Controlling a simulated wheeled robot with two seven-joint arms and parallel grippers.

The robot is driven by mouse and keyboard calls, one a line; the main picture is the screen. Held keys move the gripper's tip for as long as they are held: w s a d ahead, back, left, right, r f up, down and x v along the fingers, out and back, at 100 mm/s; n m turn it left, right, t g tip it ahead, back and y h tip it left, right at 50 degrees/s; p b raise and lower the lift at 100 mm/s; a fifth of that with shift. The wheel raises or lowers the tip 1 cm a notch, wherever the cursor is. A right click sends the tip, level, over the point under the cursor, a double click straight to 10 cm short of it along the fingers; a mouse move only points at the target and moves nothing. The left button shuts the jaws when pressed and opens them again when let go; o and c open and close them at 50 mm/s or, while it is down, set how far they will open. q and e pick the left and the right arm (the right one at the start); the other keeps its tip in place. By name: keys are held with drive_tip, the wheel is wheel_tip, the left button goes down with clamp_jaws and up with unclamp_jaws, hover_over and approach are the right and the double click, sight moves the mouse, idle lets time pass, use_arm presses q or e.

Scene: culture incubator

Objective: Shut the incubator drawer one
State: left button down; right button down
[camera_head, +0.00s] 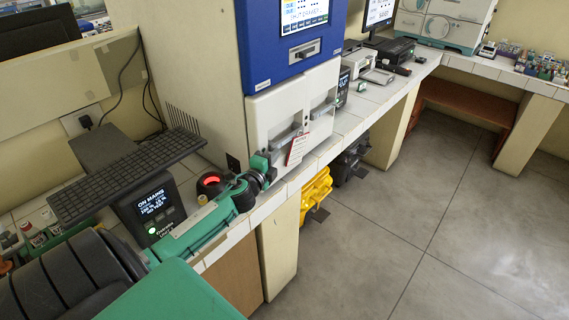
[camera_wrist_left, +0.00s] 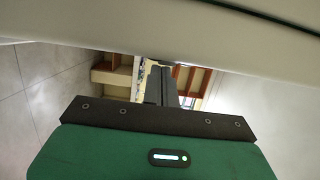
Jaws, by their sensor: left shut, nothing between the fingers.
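The incubator (camera_head: 297,60) has a blue upper front with a lit screen and a white lower front. Two white drawer fronts sit side by side there, the left one (camera_head: 262,122) and the right one (camera_head: 322,84), each with a grey handle. I cannot tell which is drawer one or how far either stands out. My left gripper (camera_head: 268,172) is low in front of the left drawer front, near its handle; contact is unclear. In the left wrist view its dark fingers (camera_wrist_left: 159,84) are shut and empty, below a close pale surface. My right gripper is not in view.
A paper tag (camera_head: 298,149) hangs by the left handle. A black power unit (camera_head: 152,208), a keyboard (camera_head: 125,175) and a red-topped round device (camera_head: 211,183) crowd the bench at left. A yellow bin (camera_head: 316,192) stands below the bench. The floor at right is clear.

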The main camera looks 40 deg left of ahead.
use_arm(q)
drive_tip(key=shift+a, duration=0.95)
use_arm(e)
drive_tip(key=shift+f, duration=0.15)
use_arm(q)
drive_tip(key=shift+r, duration=0.15)
drive_tip(key=shift+w, duration=0.1)
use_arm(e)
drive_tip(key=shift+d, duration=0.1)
